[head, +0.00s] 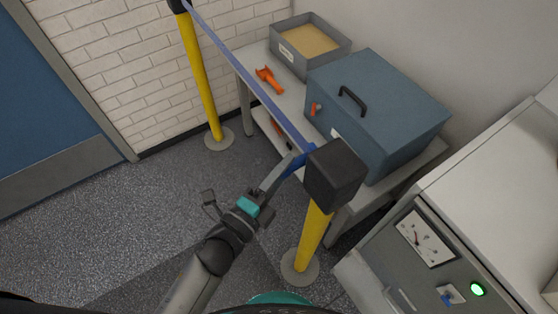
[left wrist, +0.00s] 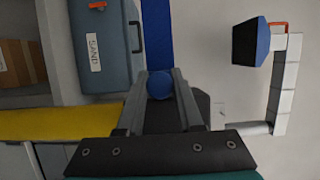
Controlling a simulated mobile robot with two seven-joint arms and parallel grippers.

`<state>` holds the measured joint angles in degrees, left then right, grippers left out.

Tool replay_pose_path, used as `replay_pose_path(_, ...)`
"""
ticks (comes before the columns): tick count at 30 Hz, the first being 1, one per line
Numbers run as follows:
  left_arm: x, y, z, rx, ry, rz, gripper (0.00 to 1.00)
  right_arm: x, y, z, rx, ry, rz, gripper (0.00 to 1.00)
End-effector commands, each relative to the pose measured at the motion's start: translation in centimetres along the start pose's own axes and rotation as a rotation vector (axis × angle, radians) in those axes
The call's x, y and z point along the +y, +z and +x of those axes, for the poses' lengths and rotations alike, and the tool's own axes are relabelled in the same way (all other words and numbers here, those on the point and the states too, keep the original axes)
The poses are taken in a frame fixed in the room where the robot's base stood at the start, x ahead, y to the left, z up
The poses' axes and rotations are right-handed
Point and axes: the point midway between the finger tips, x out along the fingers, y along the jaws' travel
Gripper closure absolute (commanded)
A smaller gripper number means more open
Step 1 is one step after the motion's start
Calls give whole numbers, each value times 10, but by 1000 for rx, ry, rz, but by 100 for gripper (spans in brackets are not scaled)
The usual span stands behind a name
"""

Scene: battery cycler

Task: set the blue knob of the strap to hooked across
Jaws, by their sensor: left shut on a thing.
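The blue strap (head: 250,82) runs taut from the far yellow post (head: 199,80) to the black head (head: 335,174) of the near yellow post (head: 311,236). The blue knob (left wrist: 160,85) is at the strap's near end, between the fingers of my left gripper (left wrist: 162,92), which is shut on it. The strap (left wrist: 157,35) also shows beyond the knob in the left wrist view. In the head view my left gripper (head: 288,168) is at the left side of the black head. Whether the knob is seated in the head cannot be told. My right gripper is not in view.
A blue-grey box with a black handle (head: 372,108), a sand tray (head: 310,63) and an orange tool (head: 269,80) stand on the bench behind the strap. A grey cabinet (head: 405,250) with a gauge and a green lamp is at right. The floor at left is clear.

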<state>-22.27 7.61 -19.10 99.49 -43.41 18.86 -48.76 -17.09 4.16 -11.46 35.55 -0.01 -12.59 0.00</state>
Motion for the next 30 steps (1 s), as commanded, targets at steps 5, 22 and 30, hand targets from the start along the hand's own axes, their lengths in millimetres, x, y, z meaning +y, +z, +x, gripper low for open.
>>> replay_pose_path(5,1,-3,-1,4,2,-3,100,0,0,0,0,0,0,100)
replay_pose_path(22,1,-2,0,3,1,-3,35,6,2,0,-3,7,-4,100)
replay_pose_path(30,1,-2,-2,2,2,-2,35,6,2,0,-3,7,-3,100)
